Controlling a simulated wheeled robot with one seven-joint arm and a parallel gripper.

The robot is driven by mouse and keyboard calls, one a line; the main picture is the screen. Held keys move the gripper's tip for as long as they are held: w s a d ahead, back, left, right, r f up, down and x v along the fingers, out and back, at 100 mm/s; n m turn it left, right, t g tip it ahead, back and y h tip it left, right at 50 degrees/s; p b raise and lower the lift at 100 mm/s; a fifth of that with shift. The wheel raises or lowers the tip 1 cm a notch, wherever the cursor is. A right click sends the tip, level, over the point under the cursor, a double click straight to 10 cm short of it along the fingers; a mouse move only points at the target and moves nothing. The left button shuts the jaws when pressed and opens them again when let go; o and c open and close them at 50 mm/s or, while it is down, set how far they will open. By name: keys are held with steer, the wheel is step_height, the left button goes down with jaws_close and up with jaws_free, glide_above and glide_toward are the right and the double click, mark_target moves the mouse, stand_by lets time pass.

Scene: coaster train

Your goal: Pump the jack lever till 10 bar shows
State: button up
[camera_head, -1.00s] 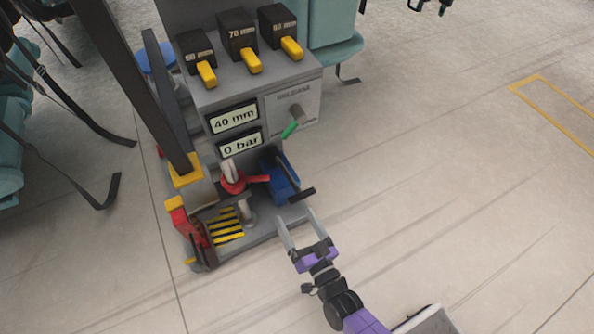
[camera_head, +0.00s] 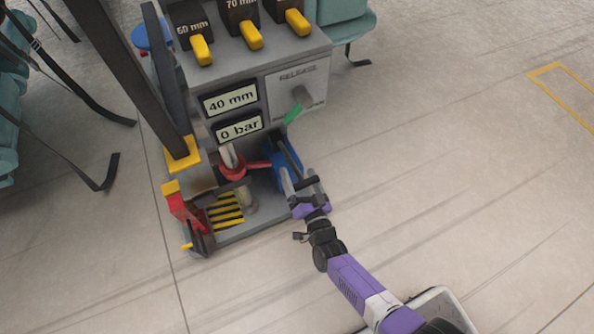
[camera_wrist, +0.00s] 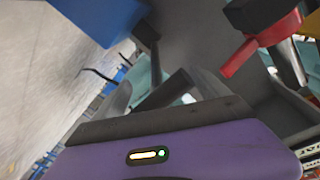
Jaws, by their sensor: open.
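The jack lever (camera_head: 308,184) ends in a dark crossbar handle beside the blue jack body (camera_head: 278,172) at the machine's lower right. My gripper (camera_head: 299,174) is open, with its two grey fingers on either side of the handle in the head view. I cannot tell whether they touch it. The pressure display (camera_head: 239,128) reads 0 bar. In the wrist view the purple gripper body (camera_wrist: 190,156) fills the bottom, a blue part (camera_wrist: 95,18) shows at the top, and a red part (camera_wrist: 262,42) at the right.
A red clamp-like part (camera_head: 234,168) and a yellow-black striped plate (camera_head: 226,210) lie left of the jack.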

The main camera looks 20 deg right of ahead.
mark_target(291, 162)
steer(key=shift+w+d, duration=0.15)
steer(key=shift+w, duration=1.05)
